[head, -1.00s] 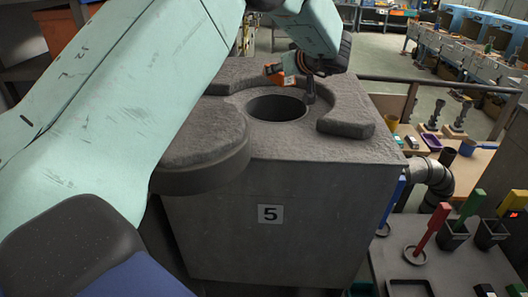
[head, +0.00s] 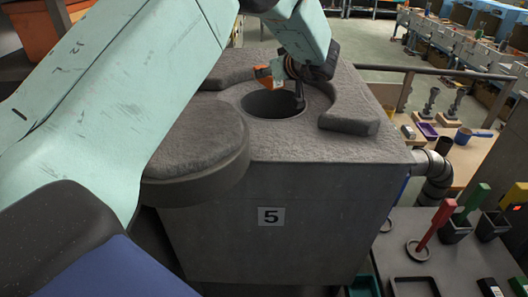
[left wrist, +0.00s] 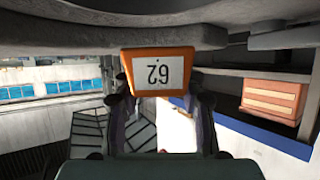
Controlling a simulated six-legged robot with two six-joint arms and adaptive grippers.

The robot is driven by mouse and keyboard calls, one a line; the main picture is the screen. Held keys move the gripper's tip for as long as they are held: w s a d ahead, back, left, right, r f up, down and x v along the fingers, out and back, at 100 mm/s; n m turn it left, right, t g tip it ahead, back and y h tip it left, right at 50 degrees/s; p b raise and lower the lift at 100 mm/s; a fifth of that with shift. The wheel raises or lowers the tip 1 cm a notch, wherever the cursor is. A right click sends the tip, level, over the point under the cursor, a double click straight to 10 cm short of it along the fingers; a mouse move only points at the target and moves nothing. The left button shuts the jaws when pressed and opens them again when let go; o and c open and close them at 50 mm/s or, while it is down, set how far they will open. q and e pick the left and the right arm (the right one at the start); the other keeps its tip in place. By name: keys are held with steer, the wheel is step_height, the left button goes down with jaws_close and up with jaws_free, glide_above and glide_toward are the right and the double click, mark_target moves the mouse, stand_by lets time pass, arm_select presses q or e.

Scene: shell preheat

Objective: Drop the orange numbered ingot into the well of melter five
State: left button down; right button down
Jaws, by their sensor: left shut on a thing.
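Melter five is a grey block (head: 300,190) with a "5" plate on its front. Its round dark well (head: 273,104) opens in the top, and a thick round grey lid (head: 195,150) is swung aside at the left. My left gripper (head: 282,75) is over the far side of the well, shut on the orange ingot (head: 263,73). The ingot is above the opening, not in it. In the left wrist view the ingot (left wrist: 158,72) sits between the fingertips (left wrist: 157,102), its white label showing upside-down figures that look like 62. My right gripper is out of view.
A raised curved rim (head: 350,118) stands around the well's right side. A pipe (head: 436,175) runs right of the melter. A side table (head: 440,250) there holds red and green handled tools, with a railing (head: 430,72) behind.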

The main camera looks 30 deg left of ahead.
arm_select(q)
steer(key=shift+s+f, duration=0.2)
steer(key=shift+f, duration=0.6)
steer(key=shift+w, duration=0.1)
steer(key=c, duration=1)
jaws_free()
steer(key=shift+f, duration=0.1)
steer(key=shift+o, duration=1.4)
steer(key=shift+d+r, duration=0.2)
steer(key=shift+d, duration=0.15)
steer(key=v, duration=1.1)
steer(key=shift+s, duration=0.2)
